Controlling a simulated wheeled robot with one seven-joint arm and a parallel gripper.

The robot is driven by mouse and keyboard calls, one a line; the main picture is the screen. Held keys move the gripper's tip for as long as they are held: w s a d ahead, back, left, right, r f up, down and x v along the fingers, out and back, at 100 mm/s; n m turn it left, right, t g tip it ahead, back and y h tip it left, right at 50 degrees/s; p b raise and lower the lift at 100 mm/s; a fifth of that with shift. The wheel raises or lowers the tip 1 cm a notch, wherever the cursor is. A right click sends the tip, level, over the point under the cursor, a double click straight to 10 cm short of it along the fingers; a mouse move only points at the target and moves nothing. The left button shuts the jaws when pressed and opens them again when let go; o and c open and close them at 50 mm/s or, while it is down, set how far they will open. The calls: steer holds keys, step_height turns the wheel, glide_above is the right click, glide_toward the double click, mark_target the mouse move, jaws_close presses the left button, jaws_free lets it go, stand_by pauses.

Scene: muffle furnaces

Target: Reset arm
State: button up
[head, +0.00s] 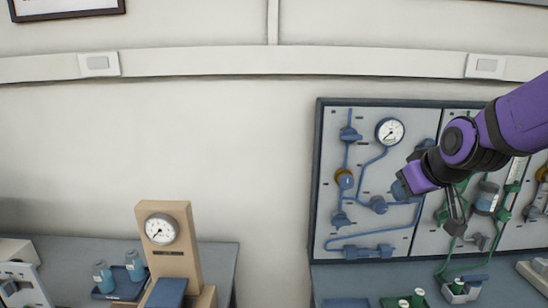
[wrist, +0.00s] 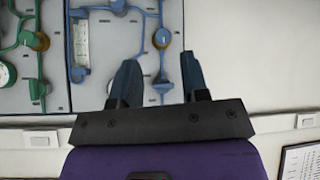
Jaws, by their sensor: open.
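My gripper (head: 455,222) is at the right of the head view, at the end of my purple and black arm, in front of a wall panel (head: 335,215) with pipes and gauges. Behind the fingers are the grey panel (wrist: 215,40), with blue and green pipes, and white wall. I cannot tell the exact gap between the fingers and the panel.
A bench (head: 215,255) at left holds a beige gauge stand (head: 180,232) and blue-capped bottles (head: 104,277). A gap separates the benches. The wall between stand and panel is bare.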

steer(key=s+d+r+m+g, duration=0.1)
steer(key=s+r, duration=0.2)
steer(key=s, duration=0.7)
steer(key=s+d+r+m+g+h, duration=0.1)
steer(key=s+r+m+g, duration=0.1)
steer(key=s, duration=0.8)
steer(key=shift+s+d+r, duration=0.3)
steer(key=shift+s+r, duration=0.05)
steer(key=shift+r, duration=0.15)
